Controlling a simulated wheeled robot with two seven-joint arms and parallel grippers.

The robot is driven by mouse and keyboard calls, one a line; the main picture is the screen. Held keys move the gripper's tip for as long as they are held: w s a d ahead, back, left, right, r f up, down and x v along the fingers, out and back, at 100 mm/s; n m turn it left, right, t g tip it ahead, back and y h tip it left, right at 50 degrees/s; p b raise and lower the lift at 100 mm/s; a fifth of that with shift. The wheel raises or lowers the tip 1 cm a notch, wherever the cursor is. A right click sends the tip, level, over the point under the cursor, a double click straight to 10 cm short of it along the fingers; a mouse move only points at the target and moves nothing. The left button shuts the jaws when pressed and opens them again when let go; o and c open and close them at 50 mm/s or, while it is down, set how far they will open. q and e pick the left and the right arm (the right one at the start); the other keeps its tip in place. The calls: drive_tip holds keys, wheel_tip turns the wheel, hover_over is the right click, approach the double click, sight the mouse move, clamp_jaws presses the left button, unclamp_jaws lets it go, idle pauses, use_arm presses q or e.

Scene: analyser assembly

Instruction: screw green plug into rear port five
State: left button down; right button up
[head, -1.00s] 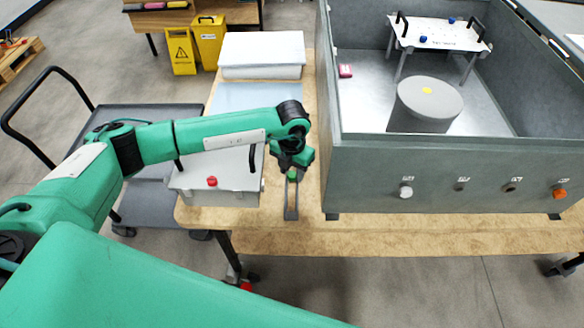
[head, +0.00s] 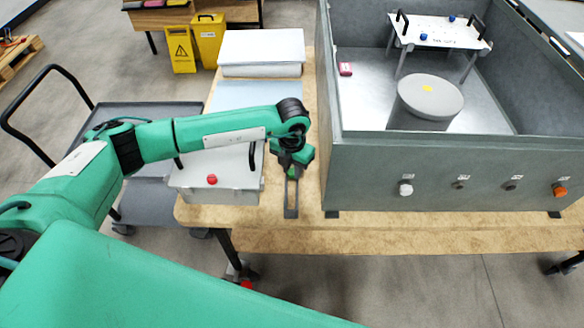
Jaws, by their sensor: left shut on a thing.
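My left gripper (head: 292,168) points down over the table, just left of the grey box's near wall (head: 345,175). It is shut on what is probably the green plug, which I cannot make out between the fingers. The near wall bears a white plug (head: 405,189), two dark round ports (head: 460,184) (head: 511,186) and an orange plug (head: 559,191). Their labels are too small to read, so I cannot tell which port is rear port five. My right gripper is out of view.
A light grey case (head: 225,180) with a red knob (head: 212,179) stands left of the gripper. The table strip before the box is clear.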

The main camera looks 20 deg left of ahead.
sight(292, 172)
use_arm(q)
drive_tip(key=shift+r+p, duration=1.45)
drive_tip(key=shift+r, duration=1.85)
